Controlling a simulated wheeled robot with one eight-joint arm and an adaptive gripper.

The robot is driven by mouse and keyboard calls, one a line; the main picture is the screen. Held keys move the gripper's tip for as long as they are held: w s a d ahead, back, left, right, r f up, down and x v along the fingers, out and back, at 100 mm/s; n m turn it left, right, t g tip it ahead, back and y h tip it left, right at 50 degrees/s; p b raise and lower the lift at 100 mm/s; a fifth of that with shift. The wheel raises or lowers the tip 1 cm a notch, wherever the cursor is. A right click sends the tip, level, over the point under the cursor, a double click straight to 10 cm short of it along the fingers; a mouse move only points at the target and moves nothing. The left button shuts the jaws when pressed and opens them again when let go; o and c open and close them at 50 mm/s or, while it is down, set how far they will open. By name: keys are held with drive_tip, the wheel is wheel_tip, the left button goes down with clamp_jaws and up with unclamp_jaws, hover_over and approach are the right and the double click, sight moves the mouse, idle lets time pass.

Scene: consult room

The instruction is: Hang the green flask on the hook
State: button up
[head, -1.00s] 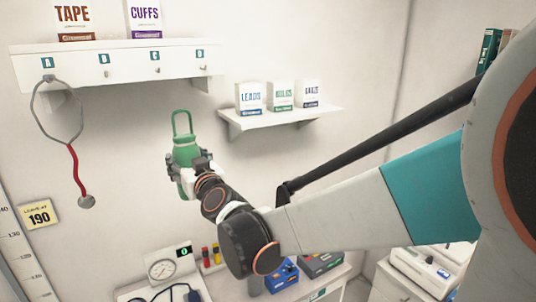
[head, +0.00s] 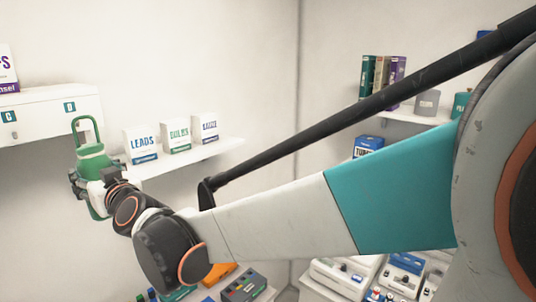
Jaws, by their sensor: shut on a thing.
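The green flask (head: 92,158) is upright at the left of the head view, with its tall loop handle (head: 76,133) on top. My gripper (head: 88,182) is shut around the flask's body from the right and hides part of it. The white hook rail (head: 38,118) is at the left edge, with labels C (head: 9,117) and D (head: 70,107) showing. The flask's loop overlaps the rail's right end, just beside label D. The hook under D is not clear, and I cannot tell the depth between loop and rail.
A wall shelf with LEADS (head: 140,146), BULBS (head: 177,136) and a third white box (head: 205,129) is close right of the flask. A shelf with binders (head: 383,82) is at the right. Equipment (head: 350,275) covers the surfaces below.

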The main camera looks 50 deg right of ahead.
drive_tip(key=w+f+b, duration=0.2)
drive_tip(key=w+b, duration=0.1)
drive_tip(key=w, duration=0.5)
drive_tip(key=shift+w, duration=0.35)
idle(0.7)
idle(0.6)
drive_tip(key=o, duration=1.3)
drive_tip(key=shift+c, duration=0.2)
drive_tip(key=shift+s, duration=0.1)
